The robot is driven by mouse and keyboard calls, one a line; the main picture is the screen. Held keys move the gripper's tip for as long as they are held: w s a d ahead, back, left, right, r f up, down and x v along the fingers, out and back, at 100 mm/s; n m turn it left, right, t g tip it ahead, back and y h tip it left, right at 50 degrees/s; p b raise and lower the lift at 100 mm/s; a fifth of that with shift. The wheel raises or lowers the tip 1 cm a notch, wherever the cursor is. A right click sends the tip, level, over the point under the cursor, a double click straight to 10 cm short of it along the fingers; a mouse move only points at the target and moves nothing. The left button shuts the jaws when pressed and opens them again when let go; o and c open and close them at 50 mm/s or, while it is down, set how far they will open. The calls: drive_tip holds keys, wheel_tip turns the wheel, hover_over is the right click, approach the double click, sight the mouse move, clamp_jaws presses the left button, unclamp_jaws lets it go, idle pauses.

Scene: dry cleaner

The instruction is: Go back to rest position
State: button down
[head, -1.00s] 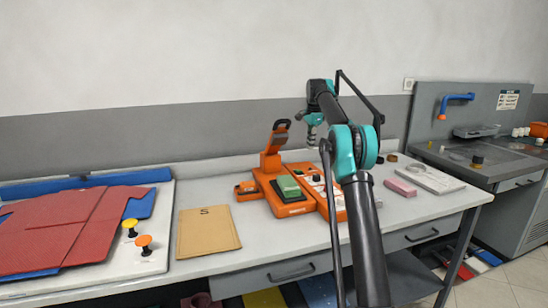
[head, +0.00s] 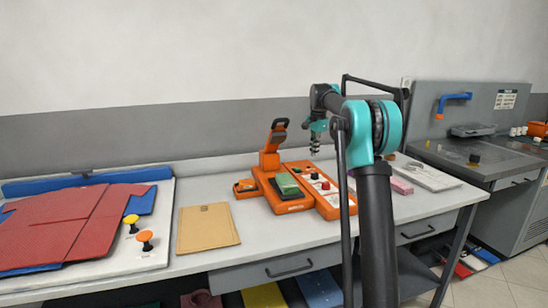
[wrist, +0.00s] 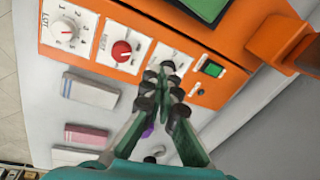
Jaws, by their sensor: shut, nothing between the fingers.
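My gripper (head: 314,147) hangs above the table, over the right part of the orange machine (head: 268,160). In the wrist view my gripper (wrist: 168,72) has its fingertips together with nothing between them. Part of the panel is hidden by the fingers. Whether the fingertips touch the panel cannot be told.
A brown envelope (head: 207,228) lies left of the machine. A pink block (head: 400,186) lies at right. A sink counter (head: 480,165) stands far right.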

drive_tip(key=s+f+n, duration=0.4)
drive_tip(key=s+f, duration=0.4)
drive_tip(key=s, duration=0.8)
drive_tip(key=s+d+f+n+t, duration=0.1)
drive_tip(key=s+f+n, duration=0.2)
drive_tip(key=s+f, duration=0.5)
drive_tip(key=s+d+f+n+t, duration=0.1)
drive_tip(key=s+f+n, duration=0.3)
drive_tip(key=s, duration=2.1)
wheel_tip(320, 180, down, 5)
drive_tip(key=shift+s+f+n, duration=0.1)
drive_tip(key=shift+s+n, duration=0.2)
drive_tip(key=c, duration=2.3)
unclamp_jaws()
